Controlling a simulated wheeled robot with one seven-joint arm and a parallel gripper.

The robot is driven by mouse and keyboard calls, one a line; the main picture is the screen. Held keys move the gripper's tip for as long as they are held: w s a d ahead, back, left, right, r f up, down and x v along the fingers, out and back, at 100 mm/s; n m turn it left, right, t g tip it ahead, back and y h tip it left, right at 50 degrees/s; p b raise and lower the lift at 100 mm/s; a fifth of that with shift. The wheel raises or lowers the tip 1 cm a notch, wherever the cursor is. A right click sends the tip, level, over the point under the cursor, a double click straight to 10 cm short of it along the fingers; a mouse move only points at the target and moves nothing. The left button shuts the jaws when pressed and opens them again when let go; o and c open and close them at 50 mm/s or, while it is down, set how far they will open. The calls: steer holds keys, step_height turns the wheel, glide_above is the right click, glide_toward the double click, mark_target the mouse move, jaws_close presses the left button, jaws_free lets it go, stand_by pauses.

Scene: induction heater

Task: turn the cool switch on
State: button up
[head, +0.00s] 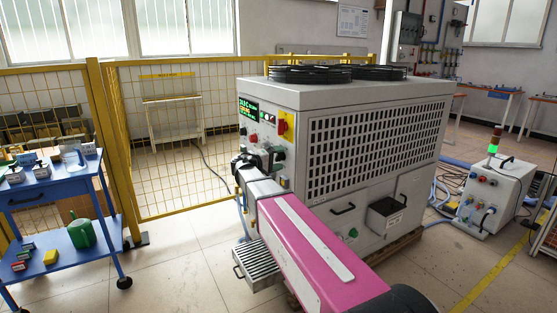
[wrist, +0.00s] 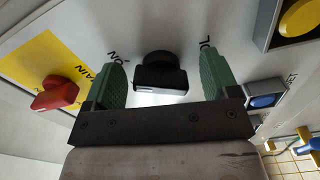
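The cool switch (wrist: 160,78) is a black rotary knob on the light panel, central in the wrist view. The letters "ON" show to its left, and a partly covered label ending in "OL" shows to its right. My gripper (wrist: 162,62) has its two green fingers apart, one on each side of the knob, with visible gaps to it. In the head view my gripper (head: 262,162) is at the front control panel of the large grey machine (head: 370,140). I cannot make out the cool switch there.
A red knob (wrist: 56,93) on a yellow plate marked "MAIN" is left of my fingers. A blue button (wrist: 263,100) is close on the right, and a yellow button (wrist: 300,17) is at upper right. A blue cart (head: 55,188) and yellow fence (head: 122,150) stand left of the machine.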

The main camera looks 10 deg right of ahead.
steer(key=v, duration=1)
steer(key=shift+a, duration=0.4)
steer(key=shift+s, duration=0.2)
